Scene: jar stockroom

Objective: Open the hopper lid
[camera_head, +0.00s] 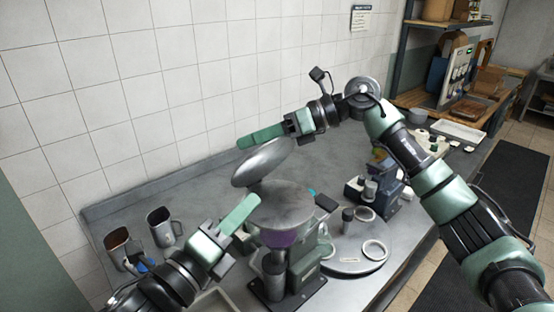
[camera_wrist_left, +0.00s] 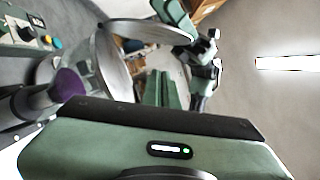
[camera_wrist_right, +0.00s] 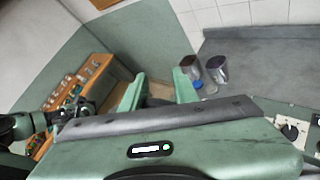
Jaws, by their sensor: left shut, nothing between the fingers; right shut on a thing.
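The hopper (camera_head: 283,208) stands on the grey bench with its round grey top facing up and a purple band below. The round metal hopper lid (camera_head: 258,165) is tilted up above the hopper's back edge; it also shows in the left wrist view (camera_wrist_left: 145,33). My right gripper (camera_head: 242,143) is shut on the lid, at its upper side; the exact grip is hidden. My left gripper (camera_head: 254,198) is shut and empty, beside the hopper's left rim and below the lid.
White dishes (camera_head: 375,250) and a blue device (camera_head: 385,183) stand right of the hopper. A shelf with boxes (camera_head: 437,10) is at the back right. The bench behind the mugs is clear.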

